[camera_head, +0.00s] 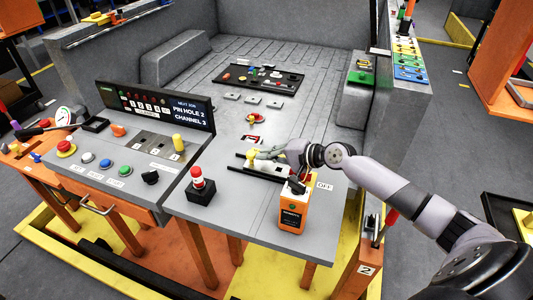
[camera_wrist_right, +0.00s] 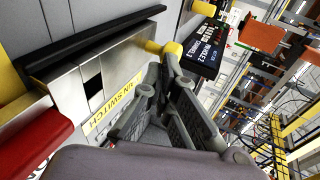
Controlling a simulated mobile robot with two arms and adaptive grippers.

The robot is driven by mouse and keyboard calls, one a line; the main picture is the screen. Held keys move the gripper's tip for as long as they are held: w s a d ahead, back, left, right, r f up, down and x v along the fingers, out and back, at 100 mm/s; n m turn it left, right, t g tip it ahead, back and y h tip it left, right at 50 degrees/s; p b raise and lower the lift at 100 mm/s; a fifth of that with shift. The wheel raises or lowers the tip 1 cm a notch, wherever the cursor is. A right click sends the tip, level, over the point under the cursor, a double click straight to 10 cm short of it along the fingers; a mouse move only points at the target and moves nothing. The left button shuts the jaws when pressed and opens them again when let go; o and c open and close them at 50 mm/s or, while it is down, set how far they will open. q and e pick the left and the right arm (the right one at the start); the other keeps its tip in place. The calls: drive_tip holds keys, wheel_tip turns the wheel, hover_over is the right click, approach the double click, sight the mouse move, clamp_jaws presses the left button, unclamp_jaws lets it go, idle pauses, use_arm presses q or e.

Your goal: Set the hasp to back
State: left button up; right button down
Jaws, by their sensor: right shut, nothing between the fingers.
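A metal slide plate (camera_wrist_right: 70,95) with a dark square slot lies between black rails, above a yellow label with partly hidden lettering ending in "SWITCH". I take this plate to be the hasp, but cannot be sure. A yellow knob (camera_wrist_right: 171,50) stands by its far end in the right wrist view. It also shows in the head view (camera_head: 253,156), beside my right fingertips. My right gripper (camera_head: 262,153) is shut and empty, its tips close against the knob; I cannot tell whether they touch. The fingers hide part of the plate. My left gripper is not in view.
An orange box (camera_head: 292,216) stands at the table's front, near the OFF label. A red button on a black box (camera_head: 200,188) is left of it. A control panel (camera_head: 120,170) and display board (camera_head: 155,106) stand further left. A dark tray (camera_head: 260,77) lies behind.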

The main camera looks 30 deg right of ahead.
idle(0.3)
drive_tip(key=shift+w+a+r, duration=0.1)
drive_tip(key=shift+w+a, duration=0.2)
drive_tip(key=w+a+p, duration=0.1)
drive_tip(key=w+a, duration=0.3)
drive_tip(key=shift+w+p, duration=0.2)
drive_tip(key=shift+p, duration=0.2)
drive_tip(key=shift+s, duration=0.1)
